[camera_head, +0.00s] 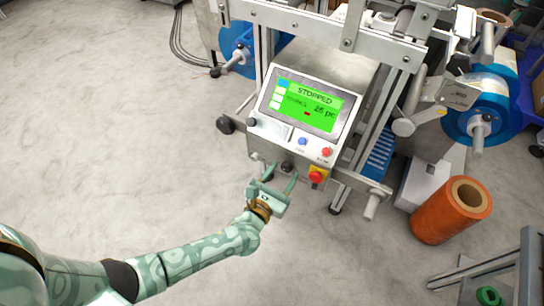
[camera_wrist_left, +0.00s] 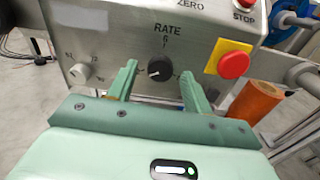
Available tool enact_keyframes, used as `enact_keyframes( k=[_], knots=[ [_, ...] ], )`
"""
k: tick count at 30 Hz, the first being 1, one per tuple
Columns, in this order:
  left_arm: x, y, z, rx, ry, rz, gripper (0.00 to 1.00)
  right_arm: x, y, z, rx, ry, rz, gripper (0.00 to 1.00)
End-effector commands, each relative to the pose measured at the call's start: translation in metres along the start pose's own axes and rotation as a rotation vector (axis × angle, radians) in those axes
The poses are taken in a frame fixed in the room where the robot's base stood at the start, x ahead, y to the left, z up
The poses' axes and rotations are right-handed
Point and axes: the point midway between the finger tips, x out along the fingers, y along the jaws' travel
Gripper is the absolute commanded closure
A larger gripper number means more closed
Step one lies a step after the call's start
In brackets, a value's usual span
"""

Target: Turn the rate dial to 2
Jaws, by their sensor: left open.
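The rate dial (camera_wrist_left: 160,70) is a small black knob under the word RATE on the front of the grey machine. Its small scale marks are too blurred to read with certainty. It also shows in the head view (camera_head: 287,167) below the green screen. My left gripper (camera_head: 277,179) is open in front of the panel. In the left wrist view the two green fingers (camera_wrist_left: 158,80) stand to either side of the dial, with gaps between them and the knob. My right gripper is in neither view.
A red stop knob on a yellow plate (camera_wrist_left: 232,64) is just right of the dial. A smaller grey knob (camera_wrist_left: 79,73) is to its left. The screen (camera_head: 308,104) reads STOPPED. An orange roll (camera_head: 452,210) stands on the floor at the right; floor at left is clear.

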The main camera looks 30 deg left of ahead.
Motion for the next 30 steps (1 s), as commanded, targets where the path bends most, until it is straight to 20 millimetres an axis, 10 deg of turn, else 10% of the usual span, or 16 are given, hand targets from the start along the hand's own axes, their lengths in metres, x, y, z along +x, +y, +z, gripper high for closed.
enact_keyframes(
  k=[8, 18, 30],
  knots=[
    [-0.057, 0.001, 0.005, 0.001, 0.0, -0.001, 0.5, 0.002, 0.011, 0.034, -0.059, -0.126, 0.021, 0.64],
    [-0.139, 0.001, 0.002, 0.001, 0.002, -0.001, 0.5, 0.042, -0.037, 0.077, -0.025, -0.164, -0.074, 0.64],
    [-0.161, 0.0, -0.001, 0.0, 0.003, -0.001, 0.5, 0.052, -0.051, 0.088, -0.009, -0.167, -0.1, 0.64]
  ],
)
